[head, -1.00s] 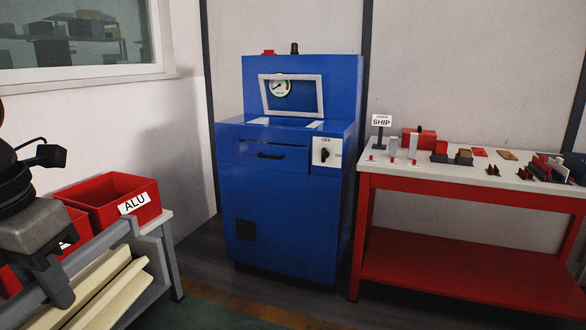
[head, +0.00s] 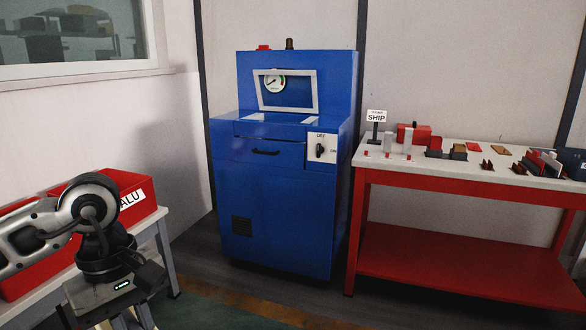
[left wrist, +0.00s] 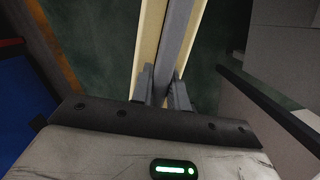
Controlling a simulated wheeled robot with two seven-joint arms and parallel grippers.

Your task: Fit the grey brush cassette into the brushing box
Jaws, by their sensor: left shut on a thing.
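My left gripper (left wrist: 164,92) is shut on the grey bar of the brush cassette (left wrist: 176,50), which has a cream strip along each side. The cassette runs away from the fingers over the dark green floor. In the head view my left gripper (head: 128,318) is at the lower left, in front of the red bins; its fingers and the cassette are mostly cut off by the lower edge. The blue cabinet (head: 275,205), apparently the brushing box, stands ahead, clear of the gripper. It has a handled drawer front (head: 262,152), a pale-framed opening and a gauge. My right gripper is not in view.
A switch plate (head: 321,148) marked OFF is on the cabinet front. Red bins (head: 132,196), one labelled ALU, stand on a table at left. A red bench (head: 450,262) with small parts and a SHIP sign stands at right. Floor before the cabinet is clear.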

